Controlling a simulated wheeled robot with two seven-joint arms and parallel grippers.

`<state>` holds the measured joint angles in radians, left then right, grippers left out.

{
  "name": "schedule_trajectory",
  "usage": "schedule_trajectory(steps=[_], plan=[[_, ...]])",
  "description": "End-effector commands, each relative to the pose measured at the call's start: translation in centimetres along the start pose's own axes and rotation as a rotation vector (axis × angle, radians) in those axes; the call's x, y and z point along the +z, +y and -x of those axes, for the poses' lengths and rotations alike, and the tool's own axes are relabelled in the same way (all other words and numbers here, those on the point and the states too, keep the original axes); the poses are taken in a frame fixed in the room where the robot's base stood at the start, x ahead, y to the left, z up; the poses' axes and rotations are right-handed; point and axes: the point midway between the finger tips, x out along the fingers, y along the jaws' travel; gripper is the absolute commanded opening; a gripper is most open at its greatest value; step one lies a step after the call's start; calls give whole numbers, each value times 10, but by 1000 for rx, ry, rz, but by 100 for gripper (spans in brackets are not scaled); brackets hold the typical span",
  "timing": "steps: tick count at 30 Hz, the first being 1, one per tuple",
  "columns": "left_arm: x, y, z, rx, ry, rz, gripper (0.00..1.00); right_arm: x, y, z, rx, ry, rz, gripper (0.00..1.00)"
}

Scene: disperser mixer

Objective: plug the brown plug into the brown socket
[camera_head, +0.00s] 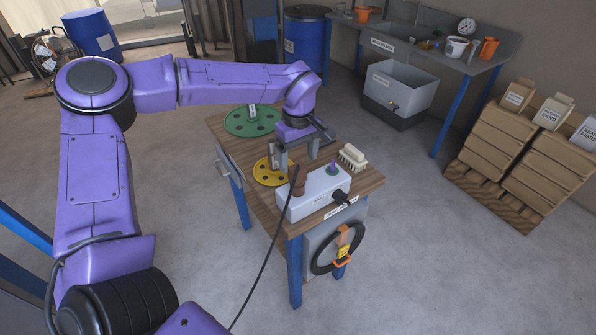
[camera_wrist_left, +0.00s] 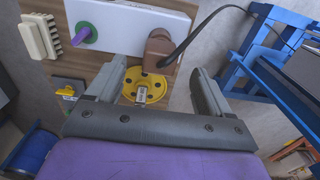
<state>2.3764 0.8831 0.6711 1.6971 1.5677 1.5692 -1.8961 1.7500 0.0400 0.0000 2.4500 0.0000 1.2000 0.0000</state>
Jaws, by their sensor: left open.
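A brown plug (camera_head: 298,186) with a black cord is at the left end of the white box (camera_head: 320,195) on the workbench. It also shows in the left wrist view (camera_wrist_left: 158,48), just beyond the fingertips and nearer the right finger. No separate brown socket shows; I cannot tell whether the plug is seated in one. My left gripper (camera_head: 296,162) is above the bench behind the box. In the left wrist view its fingers (camera_wrist_left: 157,70) are apart with nothing between them. My right gripper is out of view.
A yellow disc (camera_head: 268,172), a green disc (camera_head: 250,122) and a brush (camera_head: 352,157) lie on the bench (camera_head: 358,183).

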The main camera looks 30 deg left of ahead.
Motion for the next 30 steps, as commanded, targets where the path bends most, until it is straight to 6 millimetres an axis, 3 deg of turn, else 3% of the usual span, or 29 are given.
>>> schedule_trajectory(steps=[4,9,30], plan=[[0,1,30,2,3,0,81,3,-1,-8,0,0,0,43],[0,0,48,-1,0,0,81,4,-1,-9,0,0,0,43],[0,0,49,-1,-1,-1,81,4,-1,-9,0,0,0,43]])
